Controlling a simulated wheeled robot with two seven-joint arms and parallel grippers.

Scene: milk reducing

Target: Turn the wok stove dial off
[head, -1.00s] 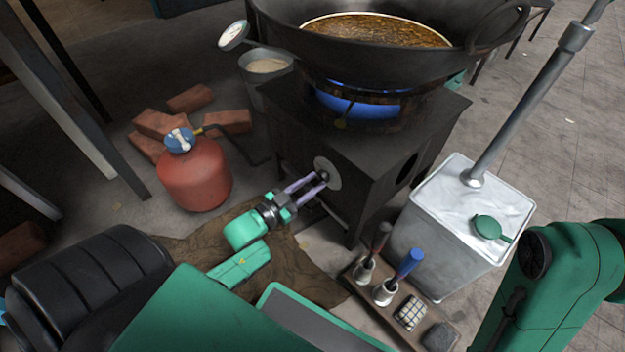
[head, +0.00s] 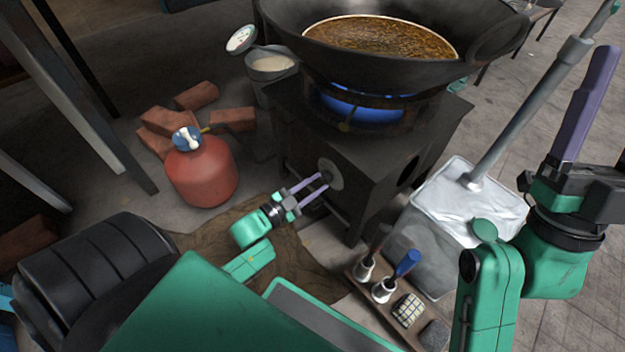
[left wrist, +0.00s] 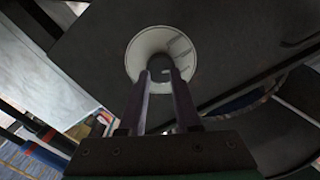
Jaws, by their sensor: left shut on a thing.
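The wok stove is a dark box (head: 300,125) with a blue flame (head: 365,103) burning under the large wok (head: 390,62). Its dial has a round grey plate (head: 331,174) on the stove's front side. In the left wrist view the pale dial plate (left wrist: 178,50) shows with markings, and the knob at its middle is dark and partly hidden by the fingers. My left gripper (head: 322,182) is at the dial, its two purple fingers shut on the knob; it also shows in the left wrist view (left wrist: 160,78). My right gripper (head: 590,110) is raised at the right edge; its finger gap is not clear.
A tray (head: 392,313) with blue- and dark-handled tools lies in front.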

